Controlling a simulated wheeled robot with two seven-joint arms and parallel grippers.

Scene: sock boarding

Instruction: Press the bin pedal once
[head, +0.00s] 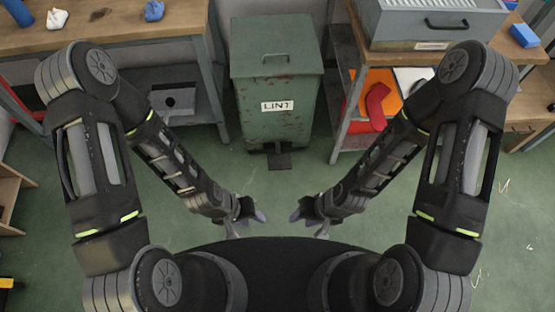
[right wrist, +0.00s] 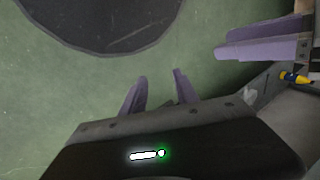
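The bin (head: 278,85) is a worn green metal box with a white "LINT" label, standing on the floor at the back middle of the head view. Its lid (head: 276,62) is closed. The dark pedal (head: 280,160) sticks out at the foot of its front, near the floor. My left gripper (head: 247,226) and my right gripper (head: 309,225) are both in front of the bin, well apart from the pedal. Both look open and empty. The right gripper's purple fingers (right wrist: 160,82) stand apart in the right wrist view, with the left gripper's fingers (right wrist: 262,42) at the upper right.
A wooden bench (head: 120,30) stands left of the bin. A shelved table (head: 345,110) stands to its right, with a grey metal box (head: 430,22) on top and a red item (head: 377,105) below. The green floor (head: 275,195) before the pedal is clear.

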